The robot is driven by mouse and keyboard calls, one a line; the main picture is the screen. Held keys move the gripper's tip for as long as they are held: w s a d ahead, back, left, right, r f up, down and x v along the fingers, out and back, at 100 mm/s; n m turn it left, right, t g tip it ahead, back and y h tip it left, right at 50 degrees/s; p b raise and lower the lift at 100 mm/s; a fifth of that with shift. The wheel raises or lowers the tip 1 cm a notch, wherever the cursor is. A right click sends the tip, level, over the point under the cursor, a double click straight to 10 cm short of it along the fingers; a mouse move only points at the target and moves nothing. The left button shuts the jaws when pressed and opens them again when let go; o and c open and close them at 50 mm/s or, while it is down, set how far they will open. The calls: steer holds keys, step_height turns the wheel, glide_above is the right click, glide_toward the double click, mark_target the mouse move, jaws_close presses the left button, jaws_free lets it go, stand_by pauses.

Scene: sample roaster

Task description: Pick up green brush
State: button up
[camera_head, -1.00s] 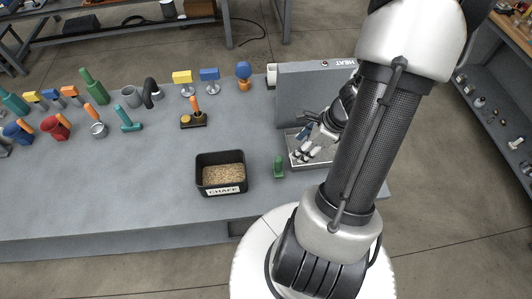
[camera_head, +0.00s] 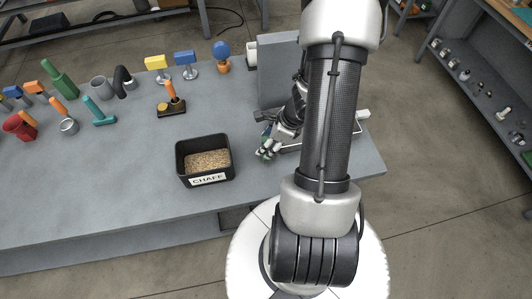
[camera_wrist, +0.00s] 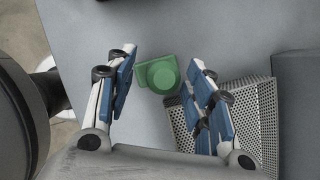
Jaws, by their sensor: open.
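The green brush (camera_wrist: 158,74) shows in the wrist view as a green block with a round knob, seen from above on the grey table. My gripper (camera_wrist: 160,60) is open, with a blue-padded finger on each side of the brush in that picture. No contact between fingers and brush is clear. In the head view my gripper (camera_head: 267,153) is low over the table, right of the chaff bin. It hides most or all of the brush there.
A black chaff bin (camera_head: 205,138) stands just left of my gripper. A perforated metal tray (camera_wrist: 256,110) lies close to the right finger, by the grey roaster housing (camera_head: 278,70). Several tools, including a tall green one (camera_head: 61,80), stand at the back left.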

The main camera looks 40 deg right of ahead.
steer(key=shift+b+x, duration=0.3)
steer(key=shift+x, duration=0.7)
steer(key=shift+c, duration=0.2)
jaws_close()
